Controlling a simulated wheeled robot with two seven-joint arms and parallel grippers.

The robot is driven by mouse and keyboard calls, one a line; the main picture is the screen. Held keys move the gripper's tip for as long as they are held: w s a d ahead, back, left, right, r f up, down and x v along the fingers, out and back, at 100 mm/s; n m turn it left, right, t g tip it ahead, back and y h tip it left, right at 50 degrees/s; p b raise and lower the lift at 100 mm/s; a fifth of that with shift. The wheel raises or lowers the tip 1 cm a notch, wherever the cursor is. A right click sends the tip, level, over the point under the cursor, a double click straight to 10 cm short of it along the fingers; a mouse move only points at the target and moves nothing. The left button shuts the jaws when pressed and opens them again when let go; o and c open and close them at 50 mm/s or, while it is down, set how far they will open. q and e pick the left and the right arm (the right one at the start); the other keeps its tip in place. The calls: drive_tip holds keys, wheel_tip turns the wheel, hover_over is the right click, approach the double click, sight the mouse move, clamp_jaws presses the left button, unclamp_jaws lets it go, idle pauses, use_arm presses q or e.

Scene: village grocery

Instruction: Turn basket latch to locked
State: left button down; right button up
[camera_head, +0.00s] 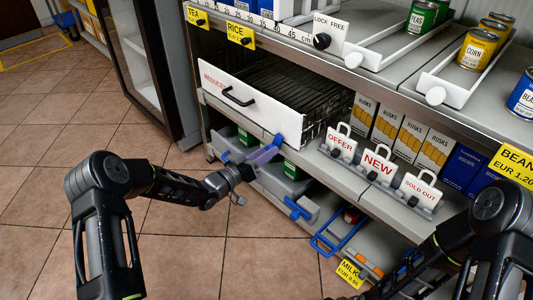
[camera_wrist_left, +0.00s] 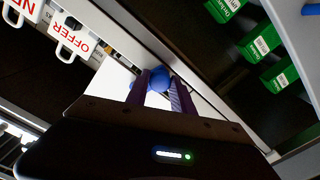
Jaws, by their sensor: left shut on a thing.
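The wire basket (camera_head: 250,103) has a white front panel with a black handle and sits on the middle shelf. A blue latch (camera_head: 279,139) is at the lower right corner of its front. My left gripper (camera_head: 264,154) is at this latch, coming from the lower left. In the left wrist view, the fingers (camera_wrist_left: 156,92) are shut around the rounded blue latch knob (camera_wrist_left: 158,77). The fingers cover part of the latch, and I cannot tell its exact turn. My right arm shows at the lower right of the head view, but its gripper is out of frame.
OFFER, NEW and SOLD OUT signs (camera_head: 377,167) stand on the shelf edge right of the basket. Another blue-handled part (camera_head: 297,208) and a blue frame (camera_head: 335,238) stick out below. Tiled floor (camera_head: 180,255) is open at the left.

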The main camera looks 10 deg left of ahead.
use_arm(q)
drive_tip(key=shift+f+n, duration=0.1)
drive_tip(key=shift+n, duration=1.6)
drive_tip(key=c, duration=1.1)
unclamp_jaws()
drive_tip(key=p+v, duration=0.2)
drive_tip(key=v, duration=0.5)
drive_tip(key=shift+s+a+p, duration=0.2)
drive_tip(key=shift+s+p, duration=0.15)
drive_tip(key=shift+s, duration=0.05)
